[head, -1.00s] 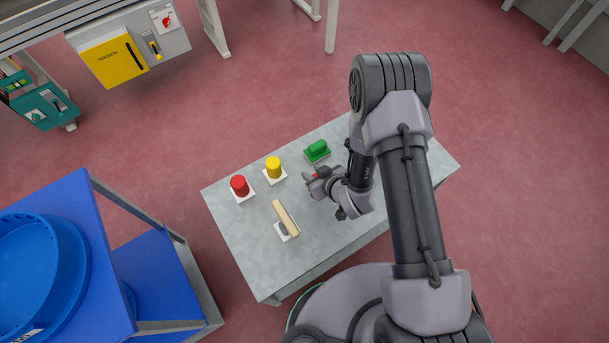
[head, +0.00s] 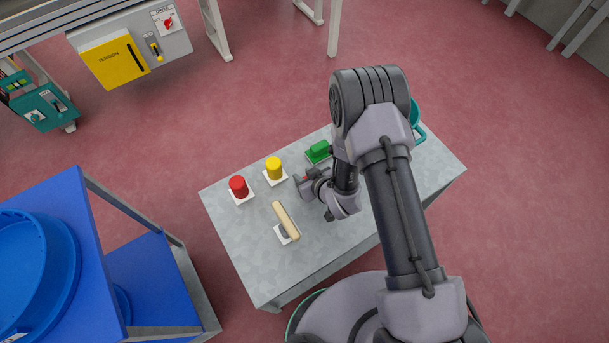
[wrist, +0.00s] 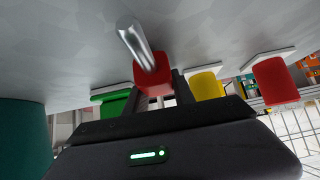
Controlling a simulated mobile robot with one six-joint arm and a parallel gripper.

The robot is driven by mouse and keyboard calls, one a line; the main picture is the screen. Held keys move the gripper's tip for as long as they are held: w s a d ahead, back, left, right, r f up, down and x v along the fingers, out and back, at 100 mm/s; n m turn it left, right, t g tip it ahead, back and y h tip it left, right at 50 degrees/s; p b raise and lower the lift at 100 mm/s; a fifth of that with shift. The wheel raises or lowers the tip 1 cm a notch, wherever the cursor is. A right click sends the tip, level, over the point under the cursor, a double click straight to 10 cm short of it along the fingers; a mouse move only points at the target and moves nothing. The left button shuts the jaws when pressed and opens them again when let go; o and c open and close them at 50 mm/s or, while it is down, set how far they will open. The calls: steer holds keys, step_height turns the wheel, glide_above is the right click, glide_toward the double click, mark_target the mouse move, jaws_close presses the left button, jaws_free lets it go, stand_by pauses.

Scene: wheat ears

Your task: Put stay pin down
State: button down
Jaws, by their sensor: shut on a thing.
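My gripper (head: 304,180) is low over the grey metal table (head: 244,232), right of the wooden handle and near the green block. It is shut on the stay pin, which has a red head (wrist: 153,82) and a shiny metal rod (wrist: 135,42) pointing out from the jaws. Only a speck of red shows between the fingers in the head view. The wrist view is upside down, with the table surface at its top. The rod lies close to the table; I cannot tell whether it touches.
A red knob (head: 238,186), yellow knob (head: 274,168) and green block (head: 318,150) sit on white plates along the far side. A wooden handle (head: 286,221) stands nearer. A teal container (head: 417,125) is partly hidden behind my arm. The front left tabletop is clear.

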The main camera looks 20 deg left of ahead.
steer(key=shift+s+d+f, duration=0.15)
steer(key=shift+f, duration=0.1)
